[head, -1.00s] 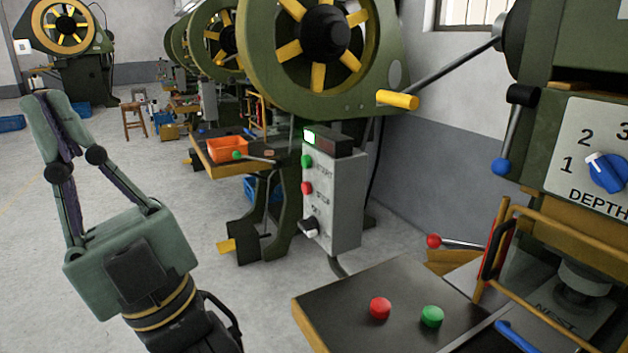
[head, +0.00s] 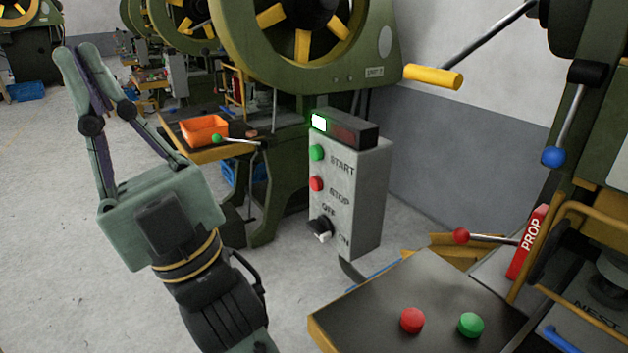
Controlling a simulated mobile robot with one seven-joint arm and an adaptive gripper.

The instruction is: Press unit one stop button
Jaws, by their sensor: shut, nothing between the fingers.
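A grey control box (head: 345,190) stands in the middle of the head view, beside a green press with a small unit label. Its red STOP button (head: 317,184) sits below the green START button (head: 316,153) and above an OFF/ON knob (head: 320,229). A lamp at the left of its top display (head: 343,130) glows green. My gripper (head: 83,52) is at the left, raised and pointing up, shut and empty. It is well left of the control box and touches nothing.
A dark table (head: 400,300) at the lower right carries another red button (head: 412,320) and green button (head: 471,325). A red-knobbed lever (head: 461,236) is behind it. An orange bin (head: 204,129) sits on a bench behind my gripper. Open floor lies at left.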

